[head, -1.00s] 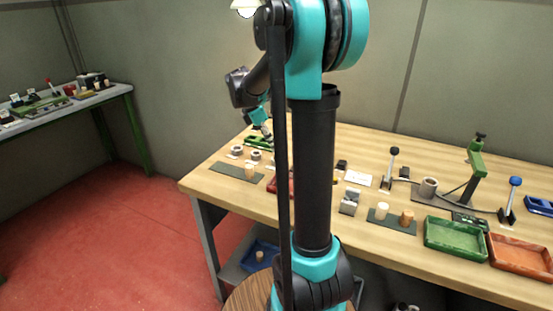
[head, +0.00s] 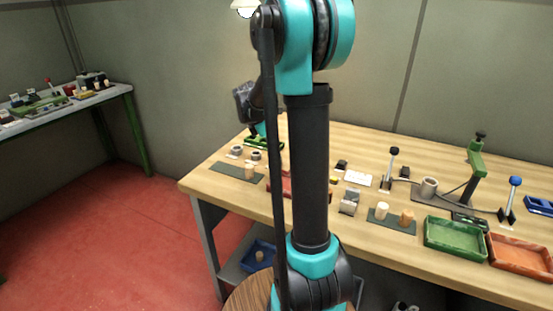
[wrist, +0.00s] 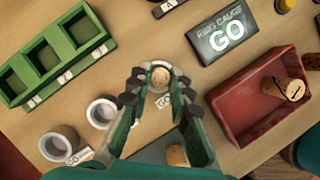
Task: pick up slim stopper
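In the wrist view, a pale cork stopper (wrist: 160,76) stands upright, seen from above, inside or directly over a light ring beside a "GO" label. I cannot tell how deep it sits or whether it is the slim one. My gripper (wrist: 160,88) is open, with its fingertips on either side of this stopper and visible gaps to it. A second stopper (wrist: 177,155) shows partly behind the right finger. In the head view, one stopper (head: 249,171) stands on a dark mat. My arm hides most of the gripper there.
Two empty-looking rings (wrist: 101,112) (wrist: 60,146) stand left of my fingers. A green three-pocket block (wrist: 57,54) is at upper left.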

